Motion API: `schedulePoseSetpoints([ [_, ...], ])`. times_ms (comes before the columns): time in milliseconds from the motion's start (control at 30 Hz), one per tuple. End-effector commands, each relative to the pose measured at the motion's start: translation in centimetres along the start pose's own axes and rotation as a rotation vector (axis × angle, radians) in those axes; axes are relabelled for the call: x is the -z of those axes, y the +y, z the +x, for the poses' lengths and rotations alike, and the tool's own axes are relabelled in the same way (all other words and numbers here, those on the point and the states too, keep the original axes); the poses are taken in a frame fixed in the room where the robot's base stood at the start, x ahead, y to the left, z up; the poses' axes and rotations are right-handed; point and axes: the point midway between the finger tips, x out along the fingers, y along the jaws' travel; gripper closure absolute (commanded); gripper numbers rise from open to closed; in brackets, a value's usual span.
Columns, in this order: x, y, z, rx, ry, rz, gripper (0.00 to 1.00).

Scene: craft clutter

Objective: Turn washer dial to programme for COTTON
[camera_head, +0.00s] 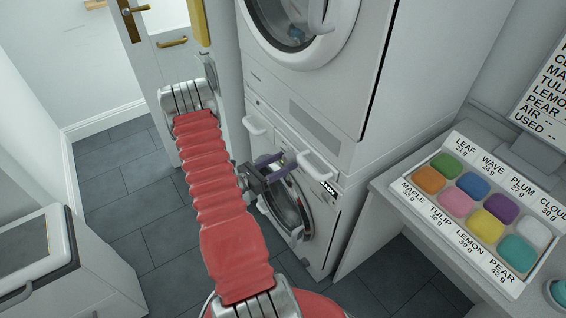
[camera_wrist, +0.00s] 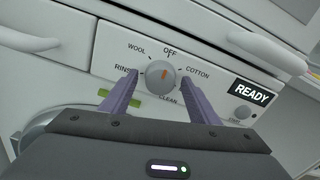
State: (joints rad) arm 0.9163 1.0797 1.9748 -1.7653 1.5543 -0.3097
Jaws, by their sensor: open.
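The washer dial (camera_wrist: 156,81) is a round grey knob with an orange mark, on a white panel in the wrist view. The mark points up toward the OFF label; the COTTON label (camera_wrist: 198,72) is at upper right of the dial. WOOL, RINSE and CLEAN also stand around it. My gripper (camera_wrist: 160,76) is open, its two purple fingers on either side of the dial; I cannot tell whether they touch it. In the head view my gripper (camera_head: 276,166) is in front of the washer (camera_head: 318,231), and the dial is hidden there.
The display (camera_wrist: 254,94) reads READY, with a small round button (camera_wrist: 243,114) below it. White handles (camera_wrist: 268,52) flank the panel above. A dryer (camera_head: 345,75) sits above the washer. A tray (camera_head: 455,233) of coloured blocks lies on the right counter. Dark tiled floor is clear at left.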

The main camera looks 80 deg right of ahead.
Motion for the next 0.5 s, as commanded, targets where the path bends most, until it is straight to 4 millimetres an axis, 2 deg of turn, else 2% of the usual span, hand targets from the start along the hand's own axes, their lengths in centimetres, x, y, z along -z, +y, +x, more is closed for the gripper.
schedulePoseSetpoints([
  [333, 0.01, 0.0, 0.33, 0.0, 0.0, -0.001, 0.45],
  [500, 0.02, 0.0, 0.33, 0.0, 0.0, 0.0, 0.57],
])
